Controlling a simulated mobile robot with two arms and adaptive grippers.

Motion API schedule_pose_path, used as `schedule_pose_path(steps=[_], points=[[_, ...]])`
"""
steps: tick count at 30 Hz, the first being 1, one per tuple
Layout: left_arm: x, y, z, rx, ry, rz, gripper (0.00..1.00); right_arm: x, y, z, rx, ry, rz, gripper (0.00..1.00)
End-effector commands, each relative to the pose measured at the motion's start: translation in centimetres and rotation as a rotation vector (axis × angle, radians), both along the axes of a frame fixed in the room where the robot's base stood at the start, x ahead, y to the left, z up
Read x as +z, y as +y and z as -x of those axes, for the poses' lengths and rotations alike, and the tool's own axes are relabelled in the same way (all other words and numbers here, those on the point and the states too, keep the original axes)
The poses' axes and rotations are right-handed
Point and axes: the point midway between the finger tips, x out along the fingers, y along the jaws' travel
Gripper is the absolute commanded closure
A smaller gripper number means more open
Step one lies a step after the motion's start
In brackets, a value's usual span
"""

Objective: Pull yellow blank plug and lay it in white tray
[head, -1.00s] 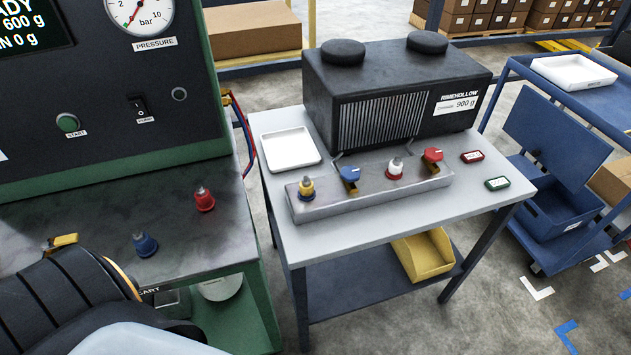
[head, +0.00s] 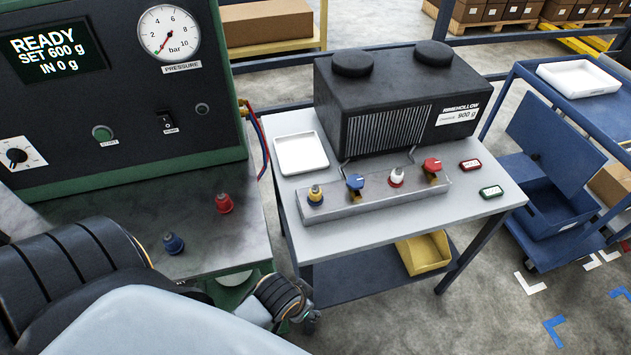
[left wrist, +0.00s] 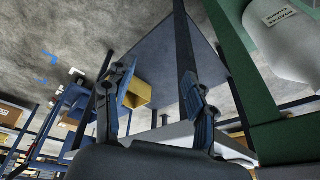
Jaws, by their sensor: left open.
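The yellow blank plug (head: 315,195) stands upright at the left end of the grey metal block (head: 350,208) on the trolley. A shallow white tray (head: 301,153), empty, lies on the trolley top behind that end of the block. My left gripper (head: 309,318) is low in front of the trolley, below its top and well apart from the plug; its fingers are barely visible there. The left wrist view shows its two fingers (left wrist: 155,95) spread apart with nothing between them. The plug is not seen in that view. My right gripper is not in view.
The block also carries a blue knob (head: 355,182), a white plug (head: 396,176) and a red knob (head: 432,165). A black unit (head: 400,95) stands behind. A yellow bin (head: 424,254) sits on the lower shelf. Another white tray (head: 578,77) is on the blue cart.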

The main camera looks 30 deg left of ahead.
Motion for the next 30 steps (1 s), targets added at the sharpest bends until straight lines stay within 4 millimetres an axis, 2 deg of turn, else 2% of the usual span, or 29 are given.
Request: schedule_pose_path(steps=[1, 3, 5, 6, 9, 11, 12, 15, 17, 18, 20, 21, 23, 25, 26, 28, 30], points=[[3.9, 0.3, -2.1, -0.002, -0.078, -0.021, 0.44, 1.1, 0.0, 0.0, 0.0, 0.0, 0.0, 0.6], [7.3, 0.6, -5.6, -0.001, -0.209, -0.055, 0.44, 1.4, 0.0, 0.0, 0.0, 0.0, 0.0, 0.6], [9.8, 0.8, -8.9, -0.007, -0.336, -0.084, 0.44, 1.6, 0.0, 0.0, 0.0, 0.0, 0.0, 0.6], [11.5, 0.8, -11.1, -0.015, -0.426, -0.102, 0.44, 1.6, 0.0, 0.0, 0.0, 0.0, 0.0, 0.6], [16.2, 0.1, -16.4, -0.058, -0.663, -0.133, 0.44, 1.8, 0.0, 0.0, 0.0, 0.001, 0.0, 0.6], [19.2, -0.9, -19.2, -0.104, -0.809, -0.144, 0.44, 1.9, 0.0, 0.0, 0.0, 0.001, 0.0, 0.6], [21.3, -1.7, -20.9, -0.144, -0.907, -0.149, 0.44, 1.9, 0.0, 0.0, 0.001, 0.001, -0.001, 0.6], [26.7, -4.7, -24.2, -0.286, -1.152, -0.146, 0.44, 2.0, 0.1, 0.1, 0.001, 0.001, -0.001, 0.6], [29.9, -7.2, -25.5, -0.41, -1.296, -0.136, 0.44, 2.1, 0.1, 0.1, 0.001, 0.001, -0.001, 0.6], [31.8, -9.2, -25.9, -0.515, -1.386, -0.124, 0.44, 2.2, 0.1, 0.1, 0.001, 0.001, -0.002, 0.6], [34.1, -12.5, -25.9, -0.719, -1.506, -0.105, 0.44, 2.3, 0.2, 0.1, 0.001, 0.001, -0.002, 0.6], [34.8, -14.6, -25.5, -0.871, -1.558, -0.088, 0.44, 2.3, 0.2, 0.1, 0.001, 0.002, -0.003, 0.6], [34.6, -17.1, -24.5, -1.114, -1.584, -0.067, 0.44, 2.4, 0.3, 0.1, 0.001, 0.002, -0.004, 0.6], [32.7, -18.6, -23.2, -1.409, -1.533, -0.052, 0.44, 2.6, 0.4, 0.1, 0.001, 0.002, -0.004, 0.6], [31.4, -18.7, -22.8, -1.533, -1.482, -0.052, 0.44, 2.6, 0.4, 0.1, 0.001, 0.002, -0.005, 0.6], [27.9, -17.3, -22.1, -1.8, -1.297, -0.065, 0.44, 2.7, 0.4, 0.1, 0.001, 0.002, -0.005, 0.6], [24.3, -13.8, -22.0, -2.002, -1.043, -0.096, 0.44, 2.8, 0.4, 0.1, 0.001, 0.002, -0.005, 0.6]])
